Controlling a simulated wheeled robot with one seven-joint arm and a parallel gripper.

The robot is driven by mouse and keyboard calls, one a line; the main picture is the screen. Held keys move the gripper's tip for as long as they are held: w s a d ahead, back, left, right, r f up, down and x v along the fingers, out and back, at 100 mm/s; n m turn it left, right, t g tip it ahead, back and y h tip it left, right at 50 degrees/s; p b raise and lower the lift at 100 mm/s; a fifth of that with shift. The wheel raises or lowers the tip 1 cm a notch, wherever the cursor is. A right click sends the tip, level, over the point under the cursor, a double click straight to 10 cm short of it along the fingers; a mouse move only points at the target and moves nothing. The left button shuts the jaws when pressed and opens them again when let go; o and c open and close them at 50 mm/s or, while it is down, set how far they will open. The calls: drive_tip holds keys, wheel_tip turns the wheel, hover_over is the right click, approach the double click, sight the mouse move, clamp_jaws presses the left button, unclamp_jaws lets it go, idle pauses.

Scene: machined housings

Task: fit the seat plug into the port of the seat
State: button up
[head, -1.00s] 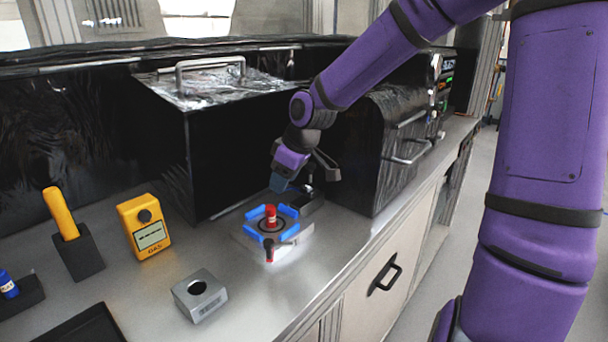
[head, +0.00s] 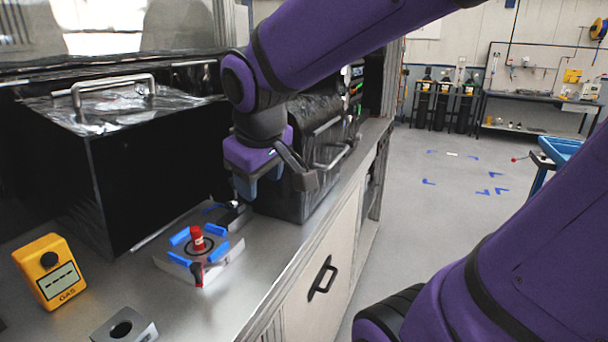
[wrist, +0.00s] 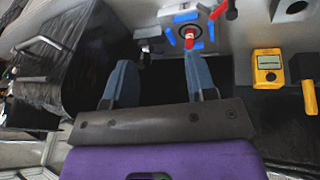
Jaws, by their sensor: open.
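A red plug (head: 197,238) stands upright at the middle of a light grey block with blue corner pieces (head: 222,262). A dark ring surrounds the plug, and a red-and-black lever sits at the block's front. I cannot tell how deep the plug sits. The plug (wrist: 190,42) also shows in the wrist view, just beyond one fingertip. A smaller grey metal block with a round hole (head: 143,329) lies at the front left, cut off by the frame. My gripper (head: 258,184) is open and empty, above and to the right of the blue-cornered block.
A yellow gas meter (head: 50,272) stands on the counter at the left. A black box with a handle (head: 150,150) stands behind the blue-cornered block, and another black cabinet (head: 300,205) is behind my gripper. The counter's front edge is close on the right.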

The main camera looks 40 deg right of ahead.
drive_tip(key=s+d+r+m+t+y, duration=0.1)
drive_tip(key=s+d+r+m, duration=0.1)
drive_tip(key=s, duration=0.7)
drive_tip(key=shift+r+y, duration=0.4)
idle(0.5)
